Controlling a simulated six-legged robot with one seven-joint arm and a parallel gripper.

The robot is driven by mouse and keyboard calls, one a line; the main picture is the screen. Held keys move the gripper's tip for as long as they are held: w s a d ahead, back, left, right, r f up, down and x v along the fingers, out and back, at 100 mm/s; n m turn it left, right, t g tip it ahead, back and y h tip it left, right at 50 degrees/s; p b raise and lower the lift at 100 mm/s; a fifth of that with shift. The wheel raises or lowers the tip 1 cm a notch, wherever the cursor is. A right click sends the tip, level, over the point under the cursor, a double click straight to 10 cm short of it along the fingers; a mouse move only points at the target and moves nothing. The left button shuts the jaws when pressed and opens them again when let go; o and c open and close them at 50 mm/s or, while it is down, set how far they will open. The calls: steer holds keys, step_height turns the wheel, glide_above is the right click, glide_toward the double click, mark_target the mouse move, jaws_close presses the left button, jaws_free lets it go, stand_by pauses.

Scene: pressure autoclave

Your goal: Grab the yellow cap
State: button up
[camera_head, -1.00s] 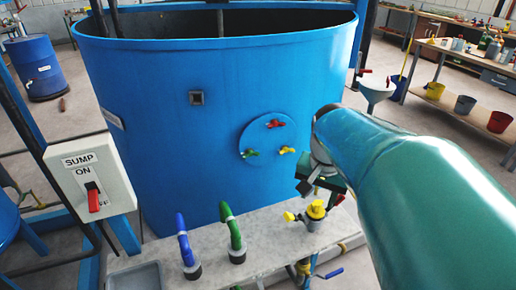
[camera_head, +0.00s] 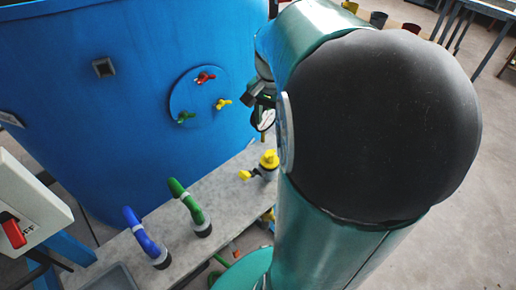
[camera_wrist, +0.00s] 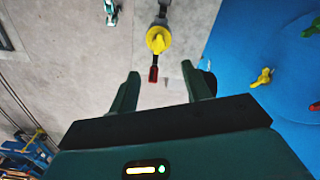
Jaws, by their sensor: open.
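The yellow cap (camera_head: 269,159) tops a fitting on the grey bench in front of the blue tank. A yellow lever (camera_head: 245,175) sticks out to its left. In the wrist view the yellow cap (camera_wrist: 158,40) shows from above, beyond the fingertips and between their lines, with a red handle (camera_wrist: 153,74) just below it. My gripper (camera_wrist: 160,70) is open and empty, its two green fingers spread apart.
Green (camera_head: 190,205) and blue (camera_head: 145,237) bent pipes stand on the bench (camera_head: 225,187) left of the cap. The blue tank (camera_head: 130,120) rises behind, with a disc (camera_head: 198,95) carrying red, green and yellow handles. A switch box (camera_head: 30,205) is at far left.

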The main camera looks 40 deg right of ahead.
mark_target(270, 153)
step_height(270, 153, down, 9)
steer(key=shift+f, duration=0.2)
step_height(270, 153, down, 4)
steer(key=shift+s+d+f, duration=0.1)
steer(key=shift+s+f, duration=0.05)
steer(key=shift+c, duration=0.5)
jaws_close()
